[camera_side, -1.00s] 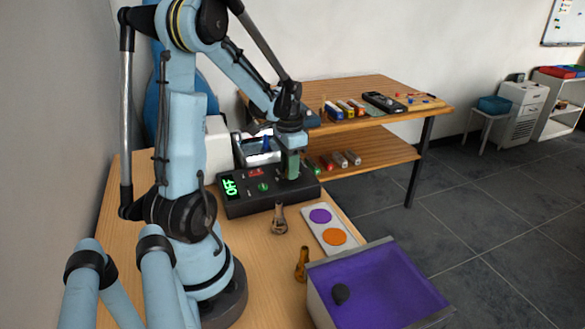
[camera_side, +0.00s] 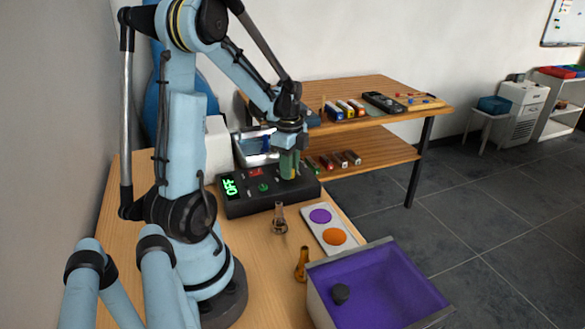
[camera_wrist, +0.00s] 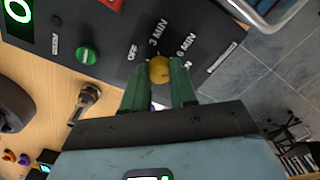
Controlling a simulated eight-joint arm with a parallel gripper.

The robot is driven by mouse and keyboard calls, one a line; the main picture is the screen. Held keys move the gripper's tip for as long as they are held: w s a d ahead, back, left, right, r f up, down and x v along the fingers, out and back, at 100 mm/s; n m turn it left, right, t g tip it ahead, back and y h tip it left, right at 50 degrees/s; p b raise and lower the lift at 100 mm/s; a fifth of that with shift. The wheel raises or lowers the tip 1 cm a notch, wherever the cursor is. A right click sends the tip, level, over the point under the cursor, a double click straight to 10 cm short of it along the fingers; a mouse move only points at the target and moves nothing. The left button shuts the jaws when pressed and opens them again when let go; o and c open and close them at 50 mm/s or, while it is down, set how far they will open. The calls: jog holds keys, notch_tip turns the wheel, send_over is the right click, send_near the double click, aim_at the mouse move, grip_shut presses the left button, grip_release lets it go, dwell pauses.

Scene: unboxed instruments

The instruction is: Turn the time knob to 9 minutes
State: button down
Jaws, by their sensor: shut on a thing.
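In the side view my gripper (camera_side: 289,174) points down at the box's right part and mostly hides the knob. I cannot tell where the knob's pointer aims.
A green knob (camera_wrist: 87,54) and a red switch (camera_side: 256,172) sit left of the time knob.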

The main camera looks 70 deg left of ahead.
jog(key=m, duration=0.4)
jog(key=shift+m, duration=0.4)
dwell(0.4)
jog(key=c, duration=0.9)
grip_release()
jog(key=shift+r, duration=0.1)
notch_tip(320, 180, up, 12)
